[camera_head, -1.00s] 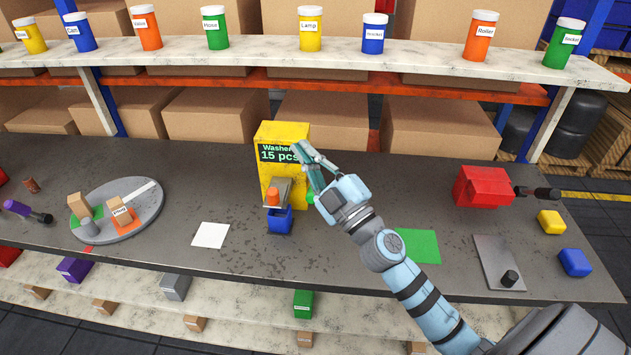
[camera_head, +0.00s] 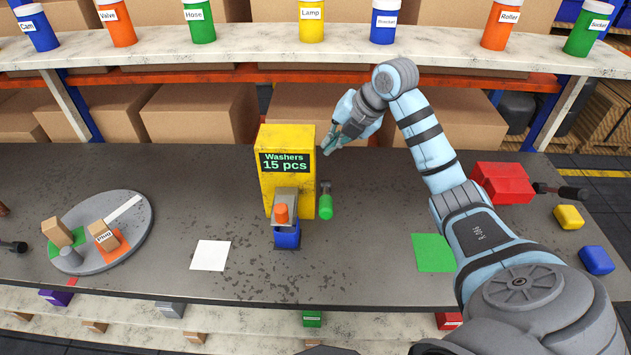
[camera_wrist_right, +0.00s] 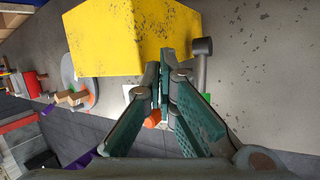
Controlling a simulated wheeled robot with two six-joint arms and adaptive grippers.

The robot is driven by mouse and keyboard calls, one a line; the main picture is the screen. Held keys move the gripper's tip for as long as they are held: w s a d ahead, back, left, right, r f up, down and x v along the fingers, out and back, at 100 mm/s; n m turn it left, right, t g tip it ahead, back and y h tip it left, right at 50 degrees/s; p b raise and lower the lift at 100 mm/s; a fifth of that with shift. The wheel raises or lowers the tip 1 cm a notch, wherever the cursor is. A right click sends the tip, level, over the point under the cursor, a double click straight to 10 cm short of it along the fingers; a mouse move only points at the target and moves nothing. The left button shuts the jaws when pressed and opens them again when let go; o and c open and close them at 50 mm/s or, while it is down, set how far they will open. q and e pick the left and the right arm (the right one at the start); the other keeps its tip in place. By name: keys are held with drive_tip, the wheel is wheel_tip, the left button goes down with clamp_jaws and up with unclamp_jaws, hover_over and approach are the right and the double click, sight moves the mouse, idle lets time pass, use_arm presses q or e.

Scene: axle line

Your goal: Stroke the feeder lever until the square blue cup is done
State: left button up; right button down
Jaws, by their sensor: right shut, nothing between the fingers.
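The yellow feeder (camera_head: 273,181) stands mid-bench, and its display (camera_head: 285,162) reads "Washers 15 pcs". Its lever (camera_head: 325,190) is on the right side, with a green grip (camera_head: 326,207) hanging low. The square blue cup (camera_head: 287,238) sits below the grey spout and an orange part (camera_head: 281,213); its contents cannot be seen. My right gripper (camera_head: 328,150) is shut and empty, beside the feeder's upper right edge and above the lever, apart from the grip. In the right wrist view, its fingers (camera_wrist_right: 164,62) are together near the yellow feeder (camera_wrist_right: 125,40). My left gripper is out of view.
A white square (camera_head: 210,255) lies left of the cup and a green square (camera_head: 433,252) lies right. A round grey turntable (camera_head: 127,218) with small boxes is at the left. A red block (camera_head: 502,183) is at the right. A shelf of jars runs behind.

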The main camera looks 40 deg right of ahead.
drive_tip(key=w+d, duration=0.1)
drive_tip(key=b, duration=0.6)
hover_over(327, 194)
drive_tip(key=w+d, duration=0.1)
drive_tip(key=d, duration=0.1)
drive_tip(key=f, duration=0.7)
drive_tip(key=shift+w+a+f, duration=0.15)
drive_tip(key=shift+w+a, duration=0.05)
use_arm(q)
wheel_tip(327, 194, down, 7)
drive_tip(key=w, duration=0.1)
drive_tip(key=shift+b, duration=0.4)
use_arm(e)
drive_tip(key=shift+s+a+f, duration=0.2)
drive_tip(key=shift+s+f, duration=0.2)
drive_tip(key=shift+f, duration=0.15)
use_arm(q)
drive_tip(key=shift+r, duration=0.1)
use_arm(e)
drive_tip(key=shift+a+f, duration=0.1)
drive_tip(key=shift+f, duration=0.3)
